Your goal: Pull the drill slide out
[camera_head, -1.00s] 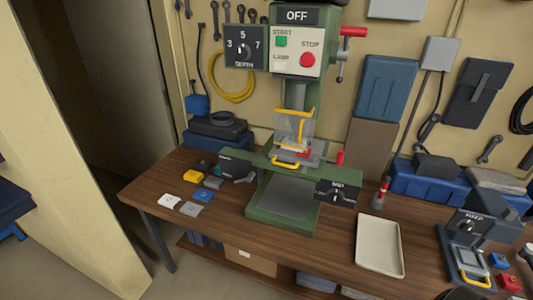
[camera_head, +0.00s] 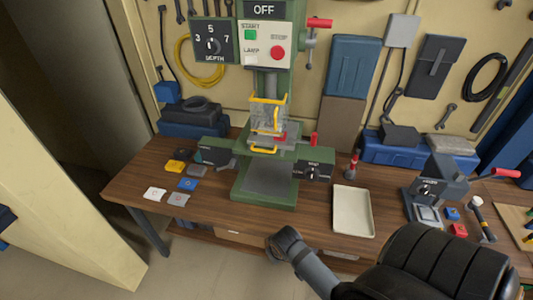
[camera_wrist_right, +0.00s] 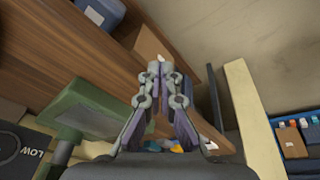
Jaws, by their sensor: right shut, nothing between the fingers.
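The green drill press (camera_head: 280,185) stands on the wooden bench in the head view, with an OFF sign at its top. The drill slide's yellow handle (camera_head: 263,150) shows at the front of the press, below a clear guard (camera_head: 268,117) with yellow edges. My right arm enters the head view from the lower right, in front of the bench and apart from the handle. My right gripper (camera_wrist_right: 160,70) is shut and empty in the right wrist view, with part of the green press (camera_wrist_right: 90,108) to its left. The slide is not clear in that view. My left gripper is not in view.
A beige tray (camera_head: 353,212) lies right of the press. Several small coloured plates, including a blue one (camera_head: 188,184), lie to its left. A smaller device (camera_head: 437,190), a hammer (camera_head: 480,215) and blue boxes crowd the bench's right. Bare wood shows at the front left.

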